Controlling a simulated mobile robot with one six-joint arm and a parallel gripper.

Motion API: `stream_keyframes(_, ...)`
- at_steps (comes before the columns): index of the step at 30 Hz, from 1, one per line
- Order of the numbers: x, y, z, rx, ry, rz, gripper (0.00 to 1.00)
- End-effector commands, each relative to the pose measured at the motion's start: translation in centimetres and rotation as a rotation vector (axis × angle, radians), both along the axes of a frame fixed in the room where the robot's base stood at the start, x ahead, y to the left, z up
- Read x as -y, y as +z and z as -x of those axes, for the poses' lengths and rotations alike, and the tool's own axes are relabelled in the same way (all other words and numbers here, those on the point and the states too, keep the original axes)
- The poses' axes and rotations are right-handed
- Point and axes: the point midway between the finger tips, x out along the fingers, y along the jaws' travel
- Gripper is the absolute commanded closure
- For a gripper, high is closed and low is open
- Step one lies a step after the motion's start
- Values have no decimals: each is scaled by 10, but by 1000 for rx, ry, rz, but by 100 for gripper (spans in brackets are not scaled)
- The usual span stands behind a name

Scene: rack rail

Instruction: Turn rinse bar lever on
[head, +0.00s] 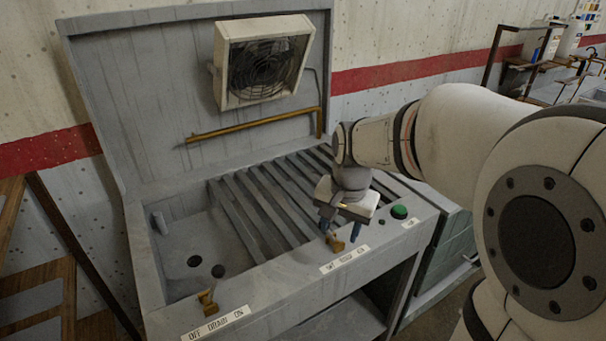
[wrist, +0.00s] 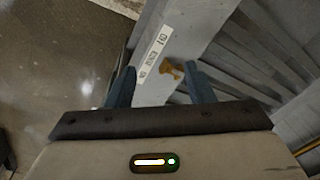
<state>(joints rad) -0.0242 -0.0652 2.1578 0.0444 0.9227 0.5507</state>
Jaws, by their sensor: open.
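The rinse bar lever (head: 334,242) is a small brass handle on the front ledge of the grey sink unit, just behind a white label (head: 344,260). In the wrist view the lever (wrist: 172,70) shows between my two fingers, nearer the right one, with the label (wrist: 153,54) beside it. My gripper (head: 341,226) is over the ledge with its blue fingers pointing down, open and empty. It also shows in the wrist view (wrist: 160,86). I cannot tell whether the fingers touch the lever. The brass rinse bar (head: 255,123) runs along the back panel.
A second brass lever (head: 207,302) with an OFF DRAIN ON label (head: 215,323) is at the ledge's left. A green button (head: 399,212) sits to the right of my gripper. Grey slats (head: 262,200) cover the basin behind. A fan (head: 264,62) hangs on the back panel.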

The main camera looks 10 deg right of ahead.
Motion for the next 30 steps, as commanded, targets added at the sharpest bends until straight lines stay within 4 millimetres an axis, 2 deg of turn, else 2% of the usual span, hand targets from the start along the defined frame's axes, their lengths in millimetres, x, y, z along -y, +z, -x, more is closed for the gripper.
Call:
stream_keyframes(1, -3, 0, -19, -20, -61, -12, 52)
stream_keyframes(3, -6, -2, -39, -36, -145, -26, 52)
stream_keyframes(6, -10, -7, -60, -55, -237, -40, 52)
stream_keyframes(9, -12, -11, -72, -65, -293, -49, 52)
stream_keyframes(14, -14, -21, -77, -73, -321, -52, 52)
stream_keyframes(24, -17, -72, -80, -74, -319, -53, 52)
stream_keyframes(30, -18, -89, -81, -71, -320, -52, 52)
